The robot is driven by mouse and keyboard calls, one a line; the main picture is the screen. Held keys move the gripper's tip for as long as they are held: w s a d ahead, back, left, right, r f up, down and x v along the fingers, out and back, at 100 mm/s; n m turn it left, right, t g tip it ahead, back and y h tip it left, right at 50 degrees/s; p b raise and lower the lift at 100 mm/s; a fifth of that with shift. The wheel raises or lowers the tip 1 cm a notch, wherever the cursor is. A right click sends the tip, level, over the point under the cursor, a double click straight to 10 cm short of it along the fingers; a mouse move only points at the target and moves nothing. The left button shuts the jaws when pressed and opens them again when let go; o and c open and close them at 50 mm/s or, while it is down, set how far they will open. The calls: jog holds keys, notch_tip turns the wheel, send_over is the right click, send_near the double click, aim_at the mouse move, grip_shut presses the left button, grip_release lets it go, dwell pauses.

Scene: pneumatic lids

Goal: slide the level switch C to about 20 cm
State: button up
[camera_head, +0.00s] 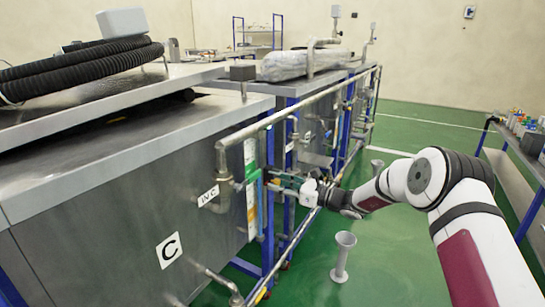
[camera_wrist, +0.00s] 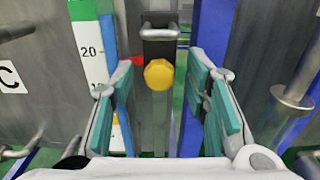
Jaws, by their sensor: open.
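In the wrist view, the level switch is a yellow knob (camera_wrist: 158,74) with a red pointer (camera_wrist: 137,61) on its left. To its left stands a white scale (camera_wrist: 93,60) marked 20; the pointer sits slightly below that number in the picture. My gripper (camera_wrist: 164,82) is open, with its teal finger pads on either side of the knob; I see no contact. In the head view, my gripper (camera_head: 284,180) is beside the scale (camera_head: 251,185) on the tank with the C sign (camera_head: 168,249). The knob is too small to make out there.
A metal bracket (camera_wrist: 160,33) is just above the knob in the wrist view. Blue posts and pipes (camera_head: 290,120) run close by. A grey pedestal (camera_head: 342,258) stands on the green floor, and a loaded table (camera_head: 515,165) is at the right.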

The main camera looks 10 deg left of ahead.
jog(key=shift+p+v, duration=0.6)
jog(key=shift+v, duration=1.8)
jog(key=shift+d, duration=0.1)
jog(key=v, duration=1.1)
jog(key=shift+s+d, duration=0.2)
jog(key=shift+d, duration=0.2)
jog(key=shift+r, duration=0.1)
